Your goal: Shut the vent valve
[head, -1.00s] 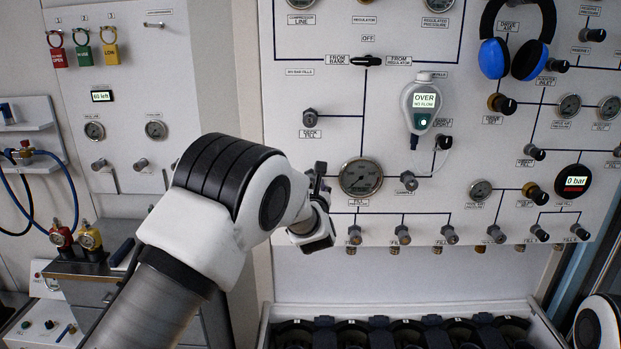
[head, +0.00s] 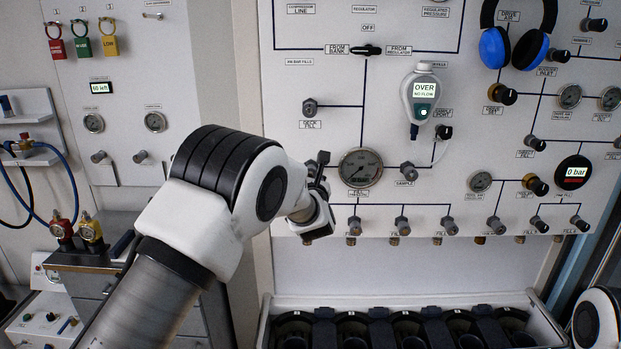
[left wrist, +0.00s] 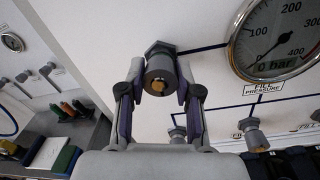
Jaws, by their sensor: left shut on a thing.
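The vent valve is a round grey knob with a brass centre (left wrist: 158,78) on the white panel, just left of the fill pressure gauge in the left wrist view. My left gripper (left wrist: 158,95) has its two fingers on either side of this knob and is shut on it. In the head view my left gripper (head: 318,205) is against the panel, left of the fill pressure gauge (head: 360,168). There the gripper and arm hide the knob, and its label cannot be read. My right gripper is not in view.
The fill pressure gauge also shows close by in the left wrist view (left wrist: 278,38). A row of fill valves (head: 402,224) runs along the panel's lower edge. A handheld meter reading OVER (head: 423,92) hangs above. A bin of dark slots (head: 400,300) stands below.

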